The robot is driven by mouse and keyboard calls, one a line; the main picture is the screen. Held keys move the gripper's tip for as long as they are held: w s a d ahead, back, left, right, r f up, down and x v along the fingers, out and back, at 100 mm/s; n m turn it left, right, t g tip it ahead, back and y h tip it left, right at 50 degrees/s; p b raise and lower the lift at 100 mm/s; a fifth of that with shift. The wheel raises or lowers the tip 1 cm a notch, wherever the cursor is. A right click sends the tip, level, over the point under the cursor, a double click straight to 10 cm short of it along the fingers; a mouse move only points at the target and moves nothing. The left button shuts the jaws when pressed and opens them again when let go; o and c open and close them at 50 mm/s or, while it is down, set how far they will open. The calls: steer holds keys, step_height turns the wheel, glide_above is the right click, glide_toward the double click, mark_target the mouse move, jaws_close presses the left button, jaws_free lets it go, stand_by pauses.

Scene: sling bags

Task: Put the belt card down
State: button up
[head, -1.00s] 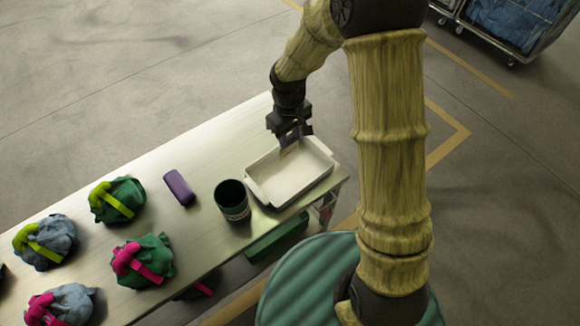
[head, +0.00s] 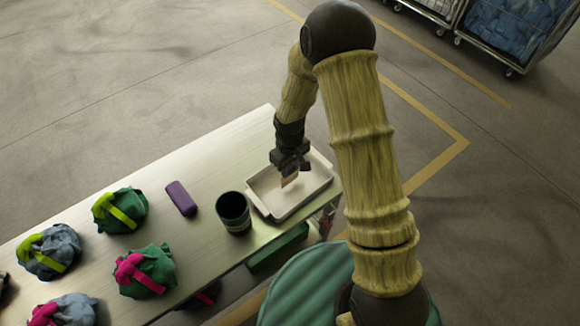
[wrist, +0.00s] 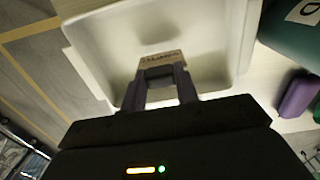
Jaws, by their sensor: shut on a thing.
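The belt card (head: 289,180) is a small tan card with dark print. It also shows in the wrist view (wrist: 160,59), pinched at the fingertips. My gripper (head: 291,168) is shut on it and holds it over the white tray (head: 262,203). In the wrist view, the fingers of my gripper (wrist: 160,82) point into the tray (wrist: 88,48), and a soft shadow lies on its floor beyond the card. I cannot tell whether the card touches the tray floor.
A dark green cup (head: 234,212) stands just left of the tray. A purple case (head: 181,198) lies farther left on the table (head: 190,160). Several strapped bags, including a green one with a pink strap (head: 147,271), fill the table's left part. Wheeled carts (head: 510,30) stand at the back right.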

steer(key=shift+f, duration=0.45)
steer(key=shift+f, duration=0.1)
steer(key=o, duration=1)
step_height(320, 180, up, 12)
steer(key=b, duration=0.2)
steer(key=shift+w+a+b, duration=0.1)
steer(key=shift+b, duration=0.2)
steer(key=s+d+r+m+t, duration=0.1)
steer(key=s+d+r+m, duration=0.1)
steer(key=s+d, duration=0.2)
steer(key=s+d+r+m+t, duration=0.1)
steer(key=s+d+r+m, duration=0.1)
steer(key=s+d+m, duration=0.1)
steer(key=s+d+r+m, duration=0.2)
steer(key=s+d, duration=0.3)
steer(key=d, duration=0.1)
steer(key=shift+s+d+r+m+t, duration=0.25)
steer(key=shift+d+r+m+t, duration=0.05)
steer(key=shift+d+r+t, duration=0.1)
